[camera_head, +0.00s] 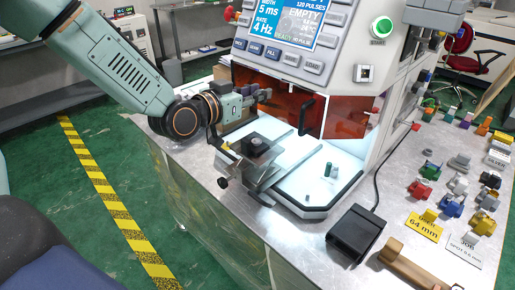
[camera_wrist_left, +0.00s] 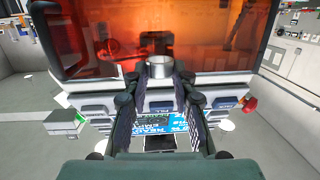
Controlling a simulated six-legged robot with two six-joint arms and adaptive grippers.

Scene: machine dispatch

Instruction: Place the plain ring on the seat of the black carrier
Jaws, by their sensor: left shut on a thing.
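My left gripper (camera_head: 264,95) reaches in from the left in the head view, in front of the machine's orange window. In the wrist view the left gripper (camera_wrist_left: 160,78) is shut on a plain silver ring (camera_wrist_left: 160,67), held at the fingertips. The ring is too small to make out clearly in the head view. The black carrier (camera_head: 255,147) sits on a small stage at the machine's front left, below the gripper and apart from it. Its seat is too small to see in detail. My right gripper is not in view.
The machine's orange window (camera_head: 345,117) stands close behind the gripper. A black pedal (camera_head: 357,234), a tan handle (camera_head: 414,268) and several coloured parts lie to the right on the metal table (camera_head: 300,245).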

